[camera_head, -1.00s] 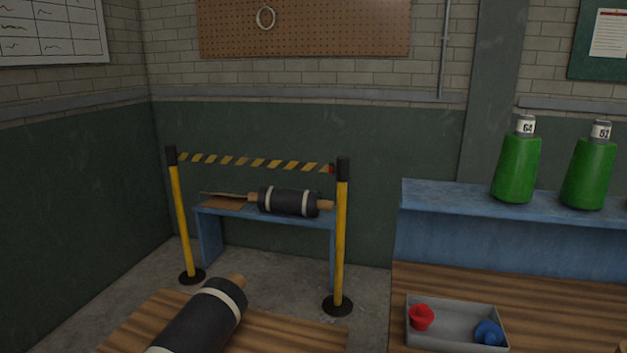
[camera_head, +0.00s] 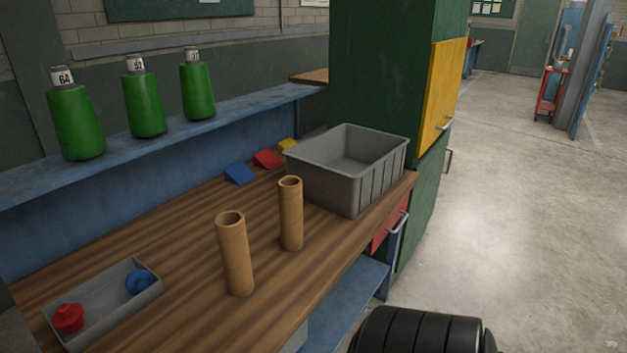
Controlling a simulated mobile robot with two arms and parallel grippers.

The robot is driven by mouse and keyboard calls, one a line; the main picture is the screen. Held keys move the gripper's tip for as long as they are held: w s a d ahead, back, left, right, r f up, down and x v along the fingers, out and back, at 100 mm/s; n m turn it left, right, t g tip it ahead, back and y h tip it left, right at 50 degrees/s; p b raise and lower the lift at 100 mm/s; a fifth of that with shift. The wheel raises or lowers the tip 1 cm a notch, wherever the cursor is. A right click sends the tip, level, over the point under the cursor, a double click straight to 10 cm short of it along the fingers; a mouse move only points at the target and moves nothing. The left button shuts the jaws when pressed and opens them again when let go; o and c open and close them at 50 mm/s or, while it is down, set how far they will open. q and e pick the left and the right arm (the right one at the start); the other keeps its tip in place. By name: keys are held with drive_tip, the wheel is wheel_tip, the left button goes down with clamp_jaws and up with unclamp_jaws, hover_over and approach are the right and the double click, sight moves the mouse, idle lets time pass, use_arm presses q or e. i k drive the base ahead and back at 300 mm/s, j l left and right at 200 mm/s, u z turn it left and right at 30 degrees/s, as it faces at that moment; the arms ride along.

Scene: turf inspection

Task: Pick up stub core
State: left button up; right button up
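Two brown cardboard tubes stand upright and apart on the wooden bench (camera_head: 185,235). The nearer cardboard tube (camera_head: 235,255) is at the left and the farther cardboard tube (camera_head: 291,215) is close to the grey bin. Both have open tops and look alike in size. I cannot tell from the picture which one is the stub core. Neither of my grippers is in view, and nothing touches the tubes.
A grey bin (camera_head: 375,185) stands at the bench's right end. A grey tray (camera_head: 105,318) holds a red and a blue piece. A black ribbed shape shows at the bottom edge.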

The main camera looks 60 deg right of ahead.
sight(290, 189)
drive_tip(key=z, duration=1.85)
drive_tip(key=l+u, duration=0.15)
drive_tip(key=u, duration=0.25)
drive_tip(key=l+u, duration=0.15)
drive_tip(key=u, duration=0.2)
drive_tip(key=l+u, duration=0.2)
drive_tip(key=u, duration=0.2)
drive_tip(key=l+u, duration=0.15)
drive_tip(key=u, duration=0.25)
